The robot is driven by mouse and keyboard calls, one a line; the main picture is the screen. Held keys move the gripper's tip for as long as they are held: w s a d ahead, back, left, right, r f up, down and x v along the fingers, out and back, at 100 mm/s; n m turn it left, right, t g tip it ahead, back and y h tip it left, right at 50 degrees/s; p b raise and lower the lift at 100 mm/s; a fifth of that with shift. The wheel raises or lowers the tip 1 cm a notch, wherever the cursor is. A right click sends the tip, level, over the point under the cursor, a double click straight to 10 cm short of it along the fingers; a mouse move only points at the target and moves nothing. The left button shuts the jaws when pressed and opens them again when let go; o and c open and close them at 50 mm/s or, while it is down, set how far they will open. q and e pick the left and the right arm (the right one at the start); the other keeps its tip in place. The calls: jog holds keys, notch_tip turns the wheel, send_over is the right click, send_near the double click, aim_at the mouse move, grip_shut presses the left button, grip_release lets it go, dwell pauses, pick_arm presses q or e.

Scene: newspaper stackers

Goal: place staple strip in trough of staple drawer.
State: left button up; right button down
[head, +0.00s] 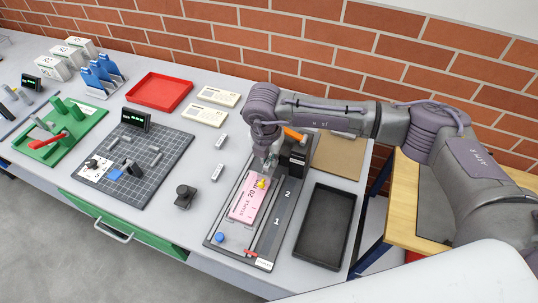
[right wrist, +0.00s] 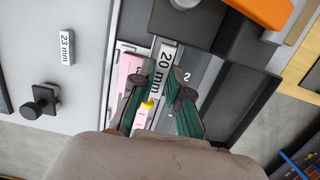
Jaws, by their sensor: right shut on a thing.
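My right gripper (head: 266,164) is over the far part of the long dark stapler (head: 282,215). In the right wrist view the green fingers of this gripper (right wrist: 168,83) are closed around a silver strip labelled 20 mm (right wrist: 166,62). The strip lies lengthwise between a pink card (right wrist: 130,68) and the grey channel marked 2 (right wrist: 199,78). In the head view the channel marked 1 and 2 (head: 277,222) runs beside the pink card (head: 247,203). The fingers hide part of the strip, and I cannot tell whether it touches the trough floor. My left gripper is not in view.
An orange lever (head: 293,134) and a black block (head: 293,160) stand close to the gripper. A black tray (head: 324,226) is at the right. Loose strips (head: 217,172) and a black knob (head: 185,196) lie left. A gridded mat (head: 150,181) and red tray (head: 159,91) are farther left.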

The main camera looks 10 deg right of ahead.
jog(key=shift+f, duration=0.65)
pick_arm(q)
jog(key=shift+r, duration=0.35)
pick_arm(e)
jog(key=shift+f, duration=0.1)
jog(key=shift+f+b, duration=0.6)
jog(key=shift+b, duration=0.05)
jog(key=c, duration=1.1)
grip_release()
jog(key=shift+r, duration=0.1)
jog(key=shift+c, duration=0.2)
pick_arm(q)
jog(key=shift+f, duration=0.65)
